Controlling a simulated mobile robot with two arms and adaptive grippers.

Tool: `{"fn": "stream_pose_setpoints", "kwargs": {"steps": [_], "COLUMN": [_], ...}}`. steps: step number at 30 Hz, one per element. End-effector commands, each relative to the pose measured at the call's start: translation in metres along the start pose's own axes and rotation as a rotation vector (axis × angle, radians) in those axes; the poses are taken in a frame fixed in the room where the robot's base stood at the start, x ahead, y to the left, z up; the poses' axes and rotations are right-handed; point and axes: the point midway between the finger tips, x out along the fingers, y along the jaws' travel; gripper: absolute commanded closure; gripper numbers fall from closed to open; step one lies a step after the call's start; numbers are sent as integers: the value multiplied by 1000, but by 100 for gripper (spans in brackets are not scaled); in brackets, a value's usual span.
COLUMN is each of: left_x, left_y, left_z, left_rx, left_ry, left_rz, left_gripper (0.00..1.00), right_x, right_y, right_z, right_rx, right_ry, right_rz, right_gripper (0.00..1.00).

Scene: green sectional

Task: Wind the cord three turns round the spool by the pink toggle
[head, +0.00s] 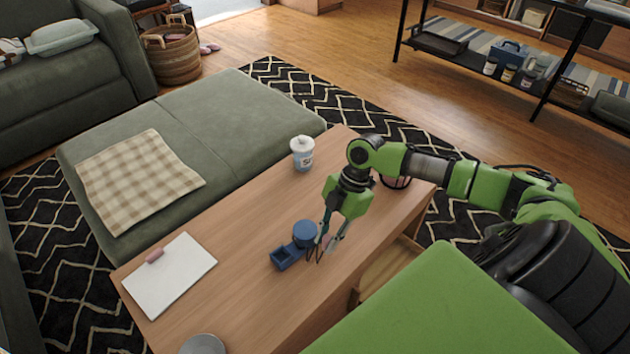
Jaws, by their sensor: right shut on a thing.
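The blue spool (304,232) stands upright on the wooden table, at the end of a blue block-like base (286,257). My right gripper (327,249) points down just right of the spool, close to the tabletop. It is shut on the pink toggle (331,243), of which only a small pinkish patch shows between the fingers. The cord is too thin to make out clearly, so I cannot tell how it lies round the spool. My left gripper is out of view.
A white jar (302,154) stands at the table's far edge. A white board (170,275) with a pink clip lies at the left, and a grey round thing (202,345) is at the near edge. A dark wire-like item (396,181) is behind my right arm. The table between board and spool is clear.

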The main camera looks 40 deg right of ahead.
Motion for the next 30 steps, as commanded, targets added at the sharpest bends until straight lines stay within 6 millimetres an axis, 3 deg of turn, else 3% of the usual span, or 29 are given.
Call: {"fn": "stream_pose_setpoints", "kwargs": {"steps": [5,12,19,30], "left_x": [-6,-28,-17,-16], "left_y": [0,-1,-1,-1], "left_z": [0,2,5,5], "left_rx": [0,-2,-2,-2], "left_ry": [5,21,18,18], "left_rz": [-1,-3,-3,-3], "left_gripper": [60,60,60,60], "right_x": [-10,-15,-21,-24], "right_y": [4,31,48,52], "right_z": [25,43,54,57], "right_rx": [3,0,1,0], "right_ry": [-2,1,0,0], "right_rz": [2,4,3,0], "right_gripper": [97,97,97,97]}}
